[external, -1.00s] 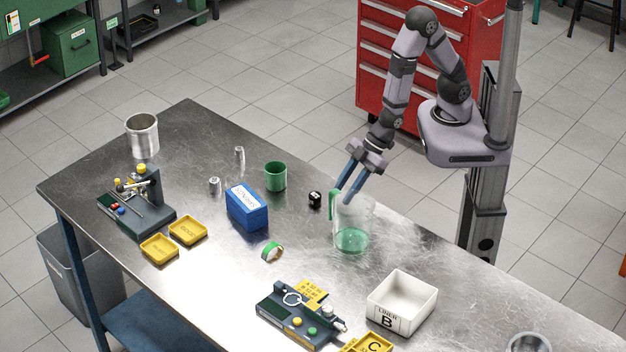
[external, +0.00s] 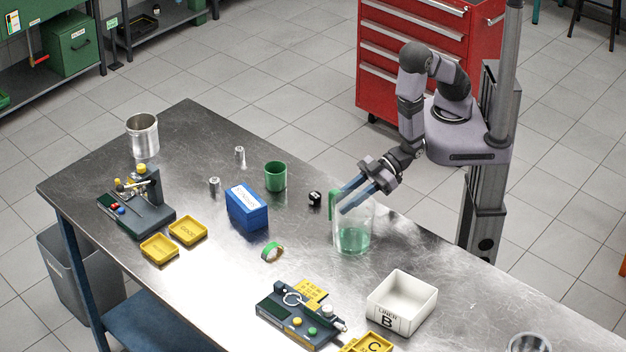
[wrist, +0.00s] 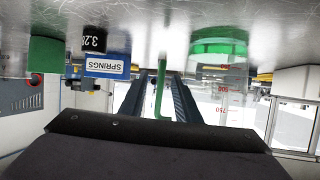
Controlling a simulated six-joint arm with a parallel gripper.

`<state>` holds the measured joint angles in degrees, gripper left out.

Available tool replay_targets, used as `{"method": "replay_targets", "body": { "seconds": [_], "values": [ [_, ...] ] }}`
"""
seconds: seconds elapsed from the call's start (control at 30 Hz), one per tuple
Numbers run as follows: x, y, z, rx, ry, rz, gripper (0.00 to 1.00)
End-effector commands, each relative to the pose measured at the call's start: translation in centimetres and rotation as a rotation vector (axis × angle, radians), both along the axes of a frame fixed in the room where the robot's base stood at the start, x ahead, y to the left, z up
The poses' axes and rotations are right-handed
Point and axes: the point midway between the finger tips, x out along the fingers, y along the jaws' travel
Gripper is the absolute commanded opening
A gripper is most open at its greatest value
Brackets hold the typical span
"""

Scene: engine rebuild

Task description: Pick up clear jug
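The clear jug (external: 363,222) stands upright on the metal table, with green at its base and a green handle (external: 332,206) on its left. In the wrist view, which is upside down, the jug (wrist: 222,90) shows right of the fingers with red volume marks. My gripper (external: 342,201) is level with the jug's upper part, its fingers pointing left. It is open and empty. In the wrist view the handle (wrist: 160,90) appears between the two fingers (wrist: 160,76), with a gap on each side. I cannot tell how deep it sits between them.
A white bin (external: 402,301) and a fixture (external: 300,314) are nearer the front.

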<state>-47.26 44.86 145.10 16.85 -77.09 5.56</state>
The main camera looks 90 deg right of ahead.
Motion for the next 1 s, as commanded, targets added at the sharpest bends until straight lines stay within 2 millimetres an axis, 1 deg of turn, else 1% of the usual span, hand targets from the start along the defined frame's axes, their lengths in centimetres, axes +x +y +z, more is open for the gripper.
{"method": "replay_targets", "body": {
  "seconds": [0.5,0.67,0.9,0.97,1.0],
  "values": [
    [3.5,1.9,-1.5,0.000,0.001,0.000,0.30],
    [3.9,2.2,-1.8,-0.001,0.000,0.000,0.30],
    [3.9,2.2,-1.8,-0.001,0.000,0.000,0.30],
    [3.9,2.2,-1.8,-0.001,0.000,0.000,0.15],
    [3.9,2.2,-1.8,-0.001,0.000,0.000,0.06]
  ]
}}
